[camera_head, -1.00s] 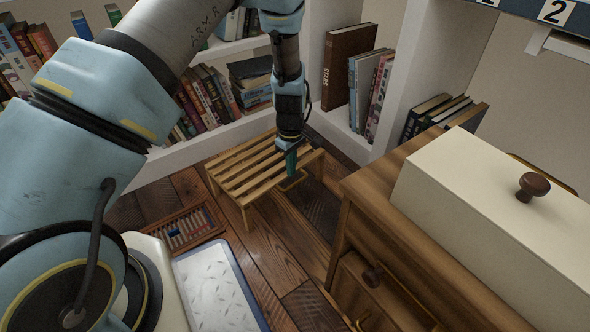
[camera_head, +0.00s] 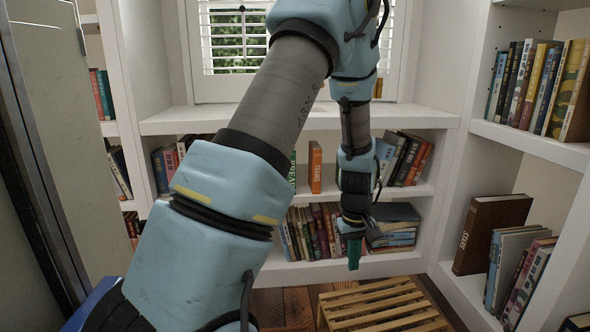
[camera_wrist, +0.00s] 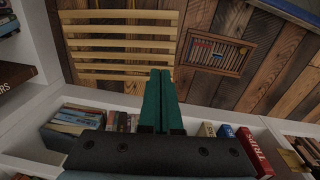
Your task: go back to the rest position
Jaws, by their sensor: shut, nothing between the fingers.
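My gripper (camera_head: 354,254) hangs pointing down in front of the lower bookshelf in the head view, above and beyond the slatted wooden bench. In the wrist view its two green fingers (camera_wrist: 159,100) lie side by side, shut with nothing between them. My arm, light blue and grey, reaches up and across the middle of the head view and bends down at the wrist. The fingers touch nothing that I can see.
The slatted wooden bench (camera_head: 380,304) stands on the plank floor (camera_head: 285,308) below my gripper. White shelves (camera_head: 300,122) full of books line the back and right. A crate of small items (camera_wrist: 217,54) lies on the floor. A window (camera_head: 236,40) is behind.

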